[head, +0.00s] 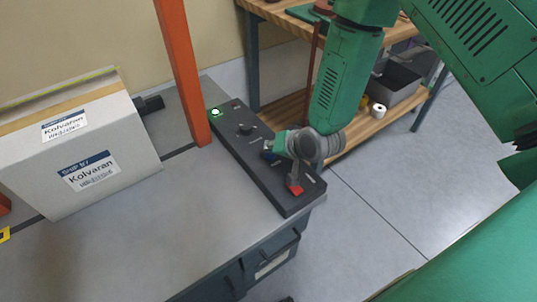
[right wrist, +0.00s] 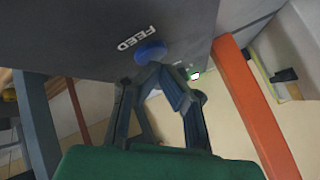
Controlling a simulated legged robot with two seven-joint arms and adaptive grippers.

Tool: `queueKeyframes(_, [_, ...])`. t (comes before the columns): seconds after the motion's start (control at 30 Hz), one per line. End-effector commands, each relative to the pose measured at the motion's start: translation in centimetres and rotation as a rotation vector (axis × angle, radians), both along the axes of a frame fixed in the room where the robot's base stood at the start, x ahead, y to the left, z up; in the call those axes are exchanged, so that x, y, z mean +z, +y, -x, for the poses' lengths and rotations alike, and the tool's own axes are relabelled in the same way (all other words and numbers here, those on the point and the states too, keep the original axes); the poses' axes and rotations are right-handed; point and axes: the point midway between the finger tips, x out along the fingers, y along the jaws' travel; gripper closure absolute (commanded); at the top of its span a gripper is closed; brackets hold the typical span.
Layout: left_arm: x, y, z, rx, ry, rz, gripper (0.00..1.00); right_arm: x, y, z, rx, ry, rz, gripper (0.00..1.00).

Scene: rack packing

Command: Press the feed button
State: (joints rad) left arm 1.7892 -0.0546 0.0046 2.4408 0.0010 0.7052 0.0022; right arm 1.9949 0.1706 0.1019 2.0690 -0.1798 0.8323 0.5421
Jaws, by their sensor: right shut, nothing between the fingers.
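The black control panel (head: 225,140) lies along the right edge of the grey table. The feed button is blue (right wrist: 150,52), beside the white word FEED in the right wrist view. A bit of blue (head: 269,155) shows by the fingers in the head view, where the gripper mostly covers the button. My right gripper (head: 274,150) is shut and empty, its fingertips (right wrist: 155,68) right at the blue button. I cannot tell whether they touch it or whether it is pushed in. My left gripper is not in view.
The panel also has a lit green button (head: 215,112), a black knob (head: 245,128) and a red switch (head: 296,189) close to my gripper. An orange post (head: 180,70) stands beside the panel. A white Kolvaran carton (head: 120,150) is at left. A wooden shelf (head: 280,108) stands behind.

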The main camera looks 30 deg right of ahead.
Motion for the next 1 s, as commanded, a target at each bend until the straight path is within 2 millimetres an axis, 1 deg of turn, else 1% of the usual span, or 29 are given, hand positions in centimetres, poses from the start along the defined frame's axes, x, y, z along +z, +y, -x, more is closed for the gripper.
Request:
queueKeyframes(0.47, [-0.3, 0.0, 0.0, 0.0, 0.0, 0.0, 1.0, -0.6, -0.1, 0.0, -0.001, 0.001, 0.0, 1.0])
queueKeyframes(0.73, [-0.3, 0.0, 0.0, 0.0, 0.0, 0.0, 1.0, -0.6, 0.0, 0.0, 0.0, 0.001, 0.0, 1.0])
queueKeyframes(0.87, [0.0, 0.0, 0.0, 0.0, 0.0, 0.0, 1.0, -0.4, 0.1, 0.0, 0.0, 0.001, 0.0, 1.0])
queueKeyframes(1.0, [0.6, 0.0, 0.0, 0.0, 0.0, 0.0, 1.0, 0.4, 0.3, 0.0, 0.001, 0.001, 0.0, 1.0])
